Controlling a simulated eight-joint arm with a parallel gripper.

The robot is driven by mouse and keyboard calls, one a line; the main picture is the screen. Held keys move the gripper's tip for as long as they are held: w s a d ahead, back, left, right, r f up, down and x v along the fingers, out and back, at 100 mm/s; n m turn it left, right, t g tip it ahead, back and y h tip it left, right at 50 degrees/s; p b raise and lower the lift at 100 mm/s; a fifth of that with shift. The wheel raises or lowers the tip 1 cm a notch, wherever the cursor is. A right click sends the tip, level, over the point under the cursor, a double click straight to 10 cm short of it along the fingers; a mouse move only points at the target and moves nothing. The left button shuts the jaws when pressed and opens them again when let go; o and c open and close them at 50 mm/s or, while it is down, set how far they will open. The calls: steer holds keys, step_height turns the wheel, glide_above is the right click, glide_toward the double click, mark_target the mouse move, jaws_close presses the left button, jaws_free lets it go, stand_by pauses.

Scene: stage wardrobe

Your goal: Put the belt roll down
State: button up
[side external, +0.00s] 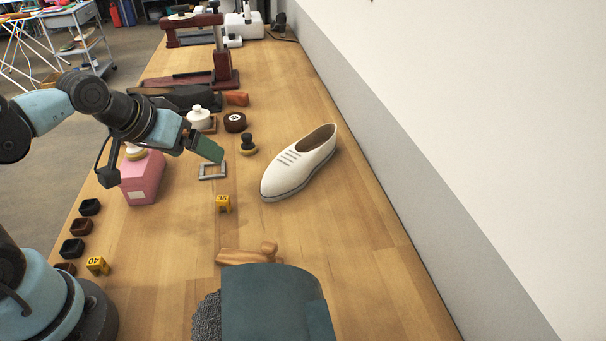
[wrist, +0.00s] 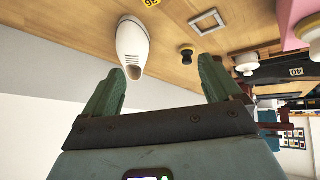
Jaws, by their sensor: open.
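My gripper (side external: 207,150) hangs above the bench, near the pink bottle and the small square frame. Its two green fingers are apart in the wrist view (wrist: 160,82), with nothing between them. A dark brown round roll (side external: 235,121) with a pale round mark on top sits on the bench beyond the gripper; it looks like the belt roll. It lies between a white lidded jar (side external: 198,118) and a small black-knobbed tool (side external: 248,145), apart from my fingers. I cannot make the roll out clearly in the wrist view.
A white shoe (side external: 300,164) stands right of the gripper. A pink bottle (side external: 143,178) is close on the left. The square frame (side external: 212,171) lies flat below.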

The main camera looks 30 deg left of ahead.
steer(key=shift+o, duration=0.5)
steer(key=s+m, duration=0.2)
steer(key=shift+d+m+g, duration=0.2)
steer(key=shift+m+g, duration=0.1)
steer(key=shift+m, duration=0.1)
steer(key=w+a+r+g, duration=0.1)
steer(key=w+a+r, duration=0.2)
steer(key=w+r, duration=0.35)
steer(key=n+g, duration=0.2)
steer(key=g, duration=0.1)
glide_above(234, 117)
steer(key=s, duration=0.3)
step_height(234, 117, down, 7)
steer(key=shift+y, duration=0.4)
steer(key=x, duration=0.8)
steer(key=d+x, duration=0.1)
steer(key=x, duration=0.3)
steer(key=shift+s+f, duration=0.1)
steer(key=shift+s, duration=0.15)
